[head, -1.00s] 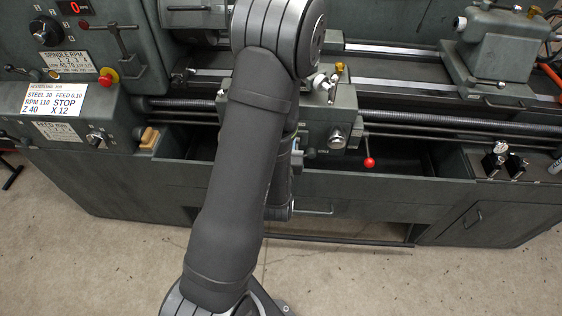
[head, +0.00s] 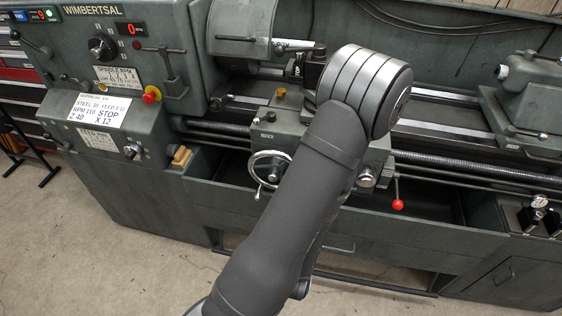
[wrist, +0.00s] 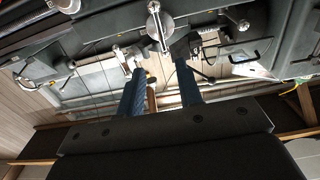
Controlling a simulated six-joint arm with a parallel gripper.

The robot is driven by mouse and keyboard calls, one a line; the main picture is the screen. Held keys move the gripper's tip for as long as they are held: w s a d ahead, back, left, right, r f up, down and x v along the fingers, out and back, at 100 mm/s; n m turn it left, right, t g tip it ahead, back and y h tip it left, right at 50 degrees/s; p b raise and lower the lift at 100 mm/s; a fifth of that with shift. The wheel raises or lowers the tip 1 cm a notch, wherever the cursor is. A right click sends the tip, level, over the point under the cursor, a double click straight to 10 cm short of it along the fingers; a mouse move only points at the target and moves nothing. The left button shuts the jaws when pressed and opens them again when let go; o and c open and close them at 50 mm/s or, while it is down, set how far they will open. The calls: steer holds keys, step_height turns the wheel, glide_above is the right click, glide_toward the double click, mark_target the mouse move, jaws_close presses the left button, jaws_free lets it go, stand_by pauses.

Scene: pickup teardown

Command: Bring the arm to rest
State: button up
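My dark grey arm crosses the middle of the head view in front of a grey-green lathe (head: 100,190), its rounded joint up near the carriage. My gripper is hidden in the head view. In the wrist view my gripper (wrist: 160,72) shows two dark blue fingers, spread apart with nothing between them. Lathe parts show beyond the fingertips; I cannot tell how near they are.
The carriage handwheel (head: 268,168), a red-knobbed lever (head: 398,204) and the tailstock (head: 525,100) stick out around my arm. Bare concrete floor (head: 120,250) lies in front.

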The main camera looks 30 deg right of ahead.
steer(key=x, duration=1.7)
steer(key=shift+w+d+f, duration=0.1)
steer(key=shift+w+d, duration=0.05)
